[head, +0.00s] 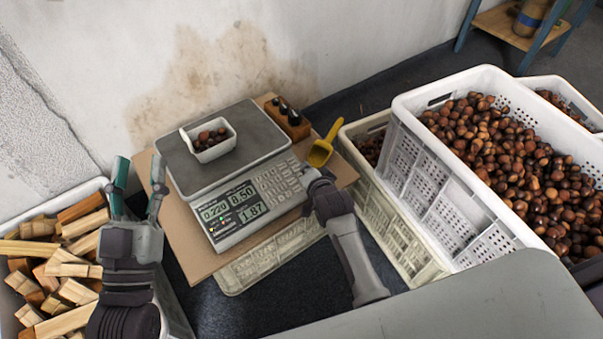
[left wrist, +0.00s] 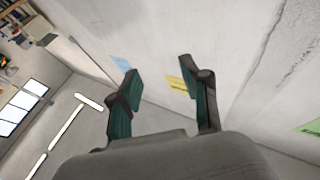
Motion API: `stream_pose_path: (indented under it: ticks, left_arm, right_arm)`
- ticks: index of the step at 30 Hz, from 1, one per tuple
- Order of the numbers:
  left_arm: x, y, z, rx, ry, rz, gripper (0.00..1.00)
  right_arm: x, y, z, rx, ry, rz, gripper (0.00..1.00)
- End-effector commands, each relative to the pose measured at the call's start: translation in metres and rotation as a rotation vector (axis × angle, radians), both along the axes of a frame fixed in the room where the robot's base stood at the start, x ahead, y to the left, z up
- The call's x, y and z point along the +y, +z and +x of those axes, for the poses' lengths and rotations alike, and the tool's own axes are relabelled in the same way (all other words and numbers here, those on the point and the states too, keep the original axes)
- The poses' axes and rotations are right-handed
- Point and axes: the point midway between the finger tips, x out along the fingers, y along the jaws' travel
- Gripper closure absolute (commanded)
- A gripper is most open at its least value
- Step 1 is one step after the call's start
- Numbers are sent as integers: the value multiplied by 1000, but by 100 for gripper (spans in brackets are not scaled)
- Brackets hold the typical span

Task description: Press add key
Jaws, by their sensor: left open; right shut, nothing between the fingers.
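A grey scale (head: 240,172) stands on a brown board, with its keypad (head: 278,186) and lit display (head: 229,206) facing me. The display reads 0.220, 8.50 and 1.87. The single add key is too small to pick out. A white tray of chestnuts (head: 208,140) sits on the weighing plate. My right gripper (head: 312,177) is shut and empty, at the right edge of the keypad. Whether it touches a key I cannot tell. My left gripper (head: 140,174) is open and empty, raised left of the scale; it also shows in the left wrist view (left wrist: 158,76).
A yellow scoop (head: 322,150) and a wooden block with dark weights (head: 288,118) lie beside the scale. A white crate of chestnuts (head: 432,188) stands at right. A crate of firewood (head: 60,262) is at left. A grey surface (head: 470,305) fills the front right.

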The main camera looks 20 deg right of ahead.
Motion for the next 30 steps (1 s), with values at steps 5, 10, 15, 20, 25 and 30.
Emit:
stream_pose_path:
  ticks: [5,10,15,20,25,30]
  left_arm:
    - [1,-16,5,104,7,29,53]
    - [3,-32,8,202,12,55,53]
    - [5,-50,9,300,18,81,53]
    - [8,-66,8,393,23,105,53]
    - [12,-83,5,493,30,130,53]
    - [16,-100,0,591,36,155,53]
  right_arm:
    - [0,5,-1,0,0,0,100]
    - [-1,8,-2,0,0,0,100]
    - [-1,11,-3,0,0,0,100]
    - [-1,14,-4,0,0,1,100]
    - [-2,18,-5,0,0,1,100]
    - [-2,21,-6,0,0,1,100]
